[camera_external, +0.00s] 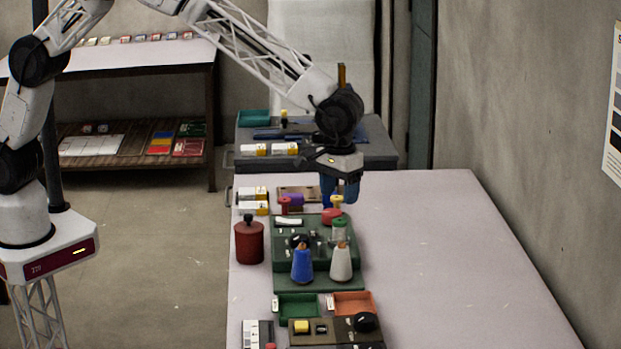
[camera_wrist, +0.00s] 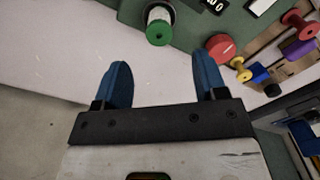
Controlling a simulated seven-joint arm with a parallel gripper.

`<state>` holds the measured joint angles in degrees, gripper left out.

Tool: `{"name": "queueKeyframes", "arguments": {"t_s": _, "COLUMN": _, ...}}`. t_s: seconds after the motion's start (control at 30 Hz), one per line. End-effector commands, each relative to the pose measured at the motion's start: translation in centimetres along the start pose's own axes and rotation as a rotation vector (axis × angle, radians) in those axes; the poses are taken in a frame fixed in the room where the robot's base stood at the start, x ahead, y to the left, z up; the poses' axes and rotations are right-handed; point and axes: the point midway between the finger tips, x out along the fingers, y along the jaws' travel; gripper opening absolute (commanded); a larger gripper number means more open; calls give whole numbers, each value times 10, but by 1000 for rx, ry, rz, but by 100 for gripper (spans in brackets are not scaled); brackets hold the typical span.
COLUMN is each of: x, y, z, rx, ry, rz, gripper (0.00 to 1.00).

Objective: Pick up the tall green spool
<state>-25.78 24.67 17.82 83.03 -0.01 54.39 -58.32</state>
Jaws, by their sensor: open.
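The tall green spool (camera_external: 339,222) stands upright on the green sewing tray (camera_external: 318,282), partly hidden by the pale cone in front of it in the external view. In the wrist view the spool (camera_wrist: 159,25) shows a green end and a white wound body, at the top centre beyond the fingertips. My gripper (camera_external: 340,188) is above the far part of the tray, higher than the spool and apart from it. In the wrist view its two blue fingers (camera_wrist: 163,75) are spread with nothing between them.
A red round piece (camera_wrist: 221,47), a yellow spool (camera_wrist: 241,70), a purple spool (camera_wrist: 297,48) and a red spool (camera_wrist: 299,24) stand close by. A blue cone (camera_external: 302,264), pale cone (camera_external: 341,264) and dark red canister (camera_external: 249,242) stand nearer. The table's right side is clear.

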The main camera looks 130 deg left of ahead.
Motion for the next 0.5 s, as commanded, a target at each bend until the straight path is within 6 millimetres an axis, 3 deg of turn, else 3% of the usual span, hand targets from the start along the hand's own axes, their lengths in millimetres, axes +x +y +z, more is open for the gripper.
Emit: {"name": "queueKeyframes", "arguments": {"t_s": 0.5, "x": 8, "y": 1, "z": -4, "rx": -9, "ry": -1, "rz": -2, "gripper": 65}}
